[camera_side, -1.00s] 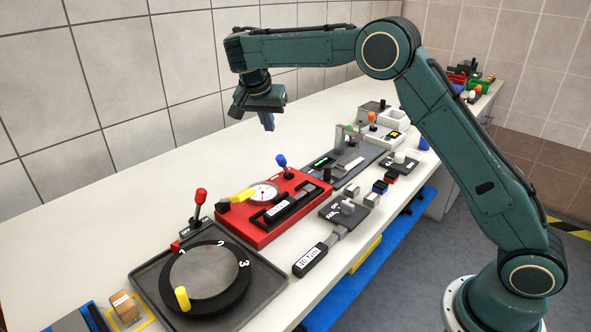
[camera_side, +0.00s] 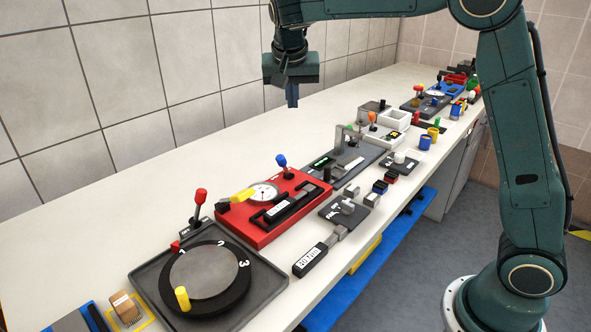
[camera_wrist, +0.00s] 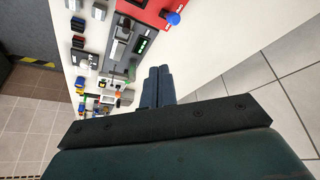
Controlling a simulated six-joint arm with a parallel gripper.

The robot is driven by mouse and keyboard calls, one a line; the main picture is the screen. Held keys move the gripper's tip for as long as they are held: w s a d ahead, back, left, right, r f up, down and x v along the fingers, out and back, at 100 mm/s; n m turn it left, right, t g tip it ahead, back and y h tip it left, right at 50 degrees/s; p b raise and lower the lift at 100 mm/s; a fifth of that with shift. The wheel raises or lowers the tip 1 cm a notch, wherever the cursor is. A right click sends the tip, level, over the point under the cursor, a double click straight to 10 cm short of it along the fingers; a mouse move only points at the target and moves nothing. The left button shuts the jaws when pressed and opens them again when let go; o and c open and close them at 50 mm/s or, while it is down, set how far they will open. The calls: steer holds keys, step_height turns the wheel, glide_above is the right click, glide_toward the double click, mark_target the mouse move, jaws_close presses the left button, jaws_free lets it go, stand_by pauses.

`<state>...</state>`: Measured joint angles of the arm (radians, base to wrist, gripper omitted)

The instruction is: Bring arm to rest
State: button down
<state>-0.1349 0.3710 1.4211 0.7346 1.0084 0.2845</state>
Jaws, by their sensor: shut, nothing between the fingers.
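My gripper (camera_side: 293,97) hangs in the air above the back part of the white table, near the tiled wall, its fingers pointing down. In the wrist view its two blue-grey fingers (camera_wrist: 158,82) lie side by side, shut, with nothing between them. It is apart from every device on the table. The red device (camera_side: 277,212) with a dial, a yellow handle and a blue-knobbed lever stands on the table below and in front of it. The dark grey device with a green display (camera_side: 322,163) stands beside the red one.
A turntable (camera_side: 203,272) with a yellow peg stands at the front left. A torque-wrench-like tool (camera_side: 310,261) lies near the table's front edge. White bins (camera_side: 393,122) and several small coloured items stand farther right. The back strip of the white table (camera_side: 170,160) is clear.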

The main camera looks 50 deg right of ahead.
steer(key=s+r+n+t+y, duration=0.1)
steer(key=s+r+n, duration=0.25)
steer(key=s, duration=0.55)
steer(key=s+a+f+n+t+y, duration=0.1)
steer(key=s+a+f+n, duration=0.1)
steer(key=s, duration=1)
steer(key=s+a+f+n+y, duration=0.1)
steer(key=s+f+n, duration=0.3)
steer(key=s, duration=0.8)
steer(key=shift+a+t+y, duration=0.4)
steer(key=shift+a, duration=0.35)
